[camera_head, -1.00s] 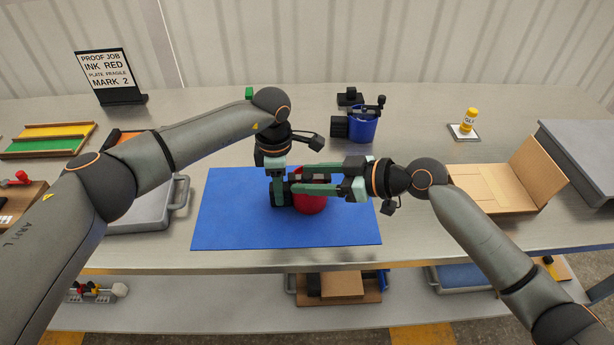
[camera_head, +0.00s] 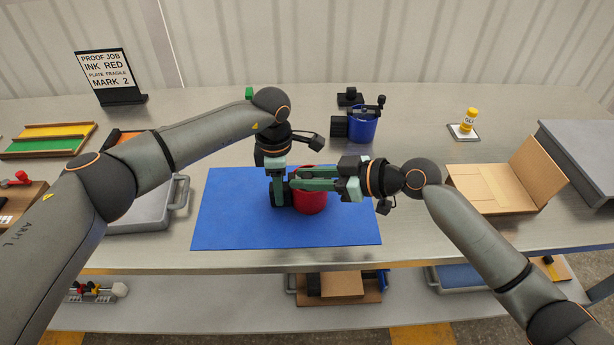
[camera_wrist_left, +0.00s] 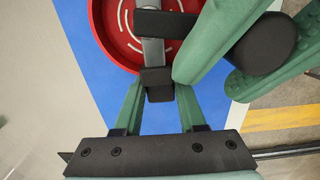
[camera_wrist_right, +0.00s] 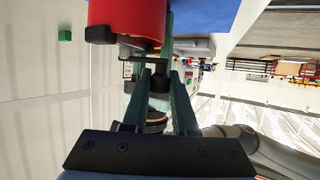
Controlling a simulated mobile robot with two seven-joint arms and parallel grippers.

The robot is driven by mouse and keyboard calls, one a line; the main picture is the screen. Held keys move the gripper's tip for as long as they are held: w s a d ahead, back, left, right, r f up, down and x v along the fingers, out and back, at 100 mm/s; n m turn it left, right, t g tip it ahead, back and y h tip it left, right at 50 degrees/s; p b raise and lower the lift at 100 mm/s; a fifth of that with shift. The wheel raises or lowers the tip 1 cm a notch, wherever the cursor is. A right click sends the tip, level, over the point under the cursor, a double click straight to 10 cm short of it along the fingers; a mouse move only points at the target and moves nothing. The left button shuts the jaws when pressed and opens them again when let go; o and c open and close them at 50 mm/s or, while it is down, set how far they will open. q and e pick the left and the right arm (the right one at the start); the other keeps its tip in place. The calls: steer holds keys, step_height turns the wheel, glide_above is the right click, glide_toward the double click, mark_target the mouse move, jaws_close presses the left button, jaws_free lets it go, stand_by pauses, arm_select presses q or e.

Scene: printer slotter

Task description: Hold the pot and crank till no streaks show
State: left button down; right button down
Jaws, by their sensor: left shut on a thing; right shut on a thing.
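The red pot (camera_head: 312,203) stands upright on the blue mat (camera_head: 225,215). The left wrist view shows its red inside (camera_wrist_left: 112,38) with several pale curved streaks, and a grey bar across it. My left gripper (camera_head: 279,200) points down at the pot's left side, shut on its dark handle (camera_wrist_left: 157,84). My right gripper (camera_head: 298,181) reaches in from the right over the pot, shut on the dark crank knob (camera_wrist_left: 265,42). The dark crank arm (camera_wrist_left: 165,22) lies over the pot's opening. In the right wrist view the pot's red wall (camera_wrist_right: 135,18) is close by.
A blue pot (camera_head: 362,128) with a dark crank stands behind the mat. A sign (camera_head: 108,75) reads "INK RED" and "MARK 2". The mat's front is clear.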

stand_by(0.3)
steer(key=shift+a+f+m+t+h, duration=0.1)
steer(key=shift+a+m+t+h, duration=0.15)
steer(key=shift+m+t, duration=0.25)
steer(key=shift+a+f+m+t+h, duration=0.1)
steer(key=shift+m+t+h, duration=0.15)
steer(key=shift+m+t, duration=0.2)
steer(key=shift+a+m+t+h, duration=0.15)
steer(key=shift+m+t+h, duration=0.15)
steer(key=shift+m+t, duration=0.2)
steer(key=shift+w+r, duration=0.1)
steer(key=c, duration=0.7)
jaws_free()
steer(key=shift+r, duration=0.1)
steer(key=v, duration=1.2)
steer(key=shift+a, duration=0.1)
